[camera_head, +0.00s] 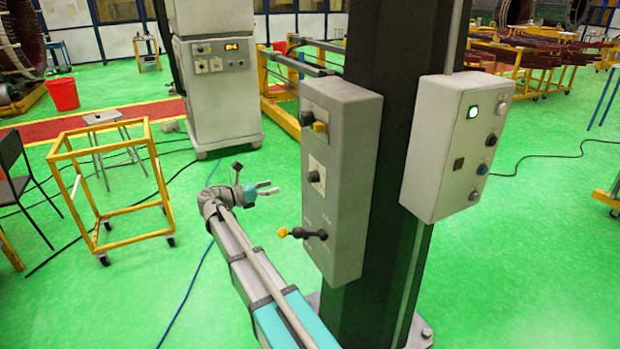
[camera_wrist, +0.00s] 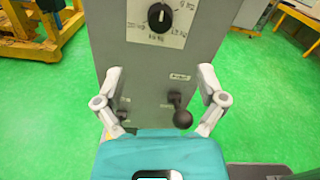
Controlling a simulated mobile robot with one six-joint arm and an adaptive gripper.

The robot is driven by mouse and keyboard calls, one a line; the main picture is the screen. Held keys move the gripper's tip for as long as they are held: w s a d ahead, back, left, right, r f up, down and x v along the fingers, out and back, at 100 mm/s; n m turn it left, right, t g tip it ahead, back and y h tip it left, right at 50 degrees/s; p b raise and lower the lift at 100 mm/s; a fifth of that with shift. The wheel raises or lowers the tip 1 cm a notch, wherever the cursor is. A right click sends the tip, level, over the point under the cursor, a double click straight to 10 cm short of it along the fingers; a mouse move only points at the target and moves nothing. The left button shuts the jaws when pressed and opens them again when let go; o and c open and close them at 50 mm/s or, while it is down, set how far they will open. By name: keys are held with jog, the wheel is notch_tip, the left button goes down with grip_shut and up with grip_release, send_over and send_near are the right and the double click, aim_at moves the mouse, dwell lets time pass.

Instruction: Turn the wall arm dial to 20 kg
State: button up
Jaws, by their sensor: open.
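The dial (camera_wrist: 160,17) is a black round knob on a white plate with printed labels near the top of the wrist view. A white mark shows on the knob, but I cannot read the setting for sure. In the head view the dial (camera_head: 313,176) is on the left face of a grey control box (camera_head: 345,170) fixed to a dark column. My gripper (camera_head: 268,187) is open and empty, left of the box and apart from it. In the wrist view my gripper's fingers (camera_wrist: 160,75) are spread wide, with the dial above and between them.
A black ball-ended lever (camera_wrist: 181,112) sticks out below the dial, between my fingers in the wrist view. A second box (camera_head: 450,150) with a green light hangs right of the column.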

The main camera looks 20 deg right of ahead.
aim_at(309, 177)
jog(key=d, duration=1.3)
jog(key=shift+w+d, duration=0.15)
jog(key=shift+w, duration=0.05)
jog(key=c, duration=1.1)
